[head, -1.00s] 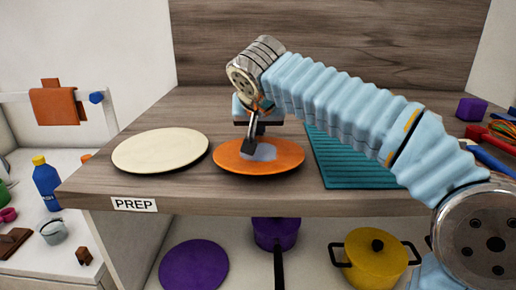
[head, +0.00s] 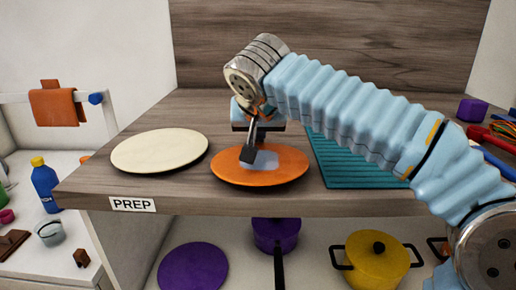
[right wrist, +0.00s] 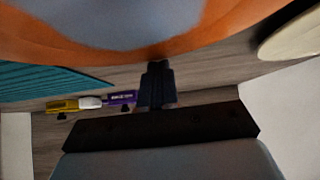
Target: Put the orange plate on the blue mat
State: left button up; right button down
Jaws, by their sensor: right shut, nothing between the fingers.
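The orange plate (head: 285,174), with a grey-blue patch at its centre, is on the wooden counter near its front edge; it also fills the top of the right wrist view (right wrist: 235,40). My right gripper (head: 248,156) is shut and empty, pointing down, with its fingertips at the plate's inner area. Whether the tips touch the plate I cannot tell. The blue mat (head: 345,172), teal and ribbed, lies just right of the plate, partly hidden behind my right arm; it shows at the left of the right wrist view (right wrist: 40,80). My left gripper is not in view.
A cream plate (head: 160,150) lies left of the orange plate. A purple box (head: 472,110) and red cords (head: 490,134) are at the right. Below the counter are a purple plate (head: 192,268), a purple pan (head: 276,235) and a yellow pot (head: 375,262).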

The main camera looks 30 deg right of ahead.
jog(key=shift+s+a+b, duration=0.25)
jog(key=shift+s+a, duration=0.25)
jog(key=shift+s, duration=0.35)
jog(key=shift+s+a+b, duration=0.25)
jog(key=shift+s+a, duration=0.2)
jog(key=shift+s, duration=0.4)
jog(key=shift+w, duration=0.15)
jog(key=shift+w+d, duration=0.2)
notch_tip(320, 180, up, 5)
jog(key=p, duration=0.4)
jog(key=shift+p, duration=0.35)
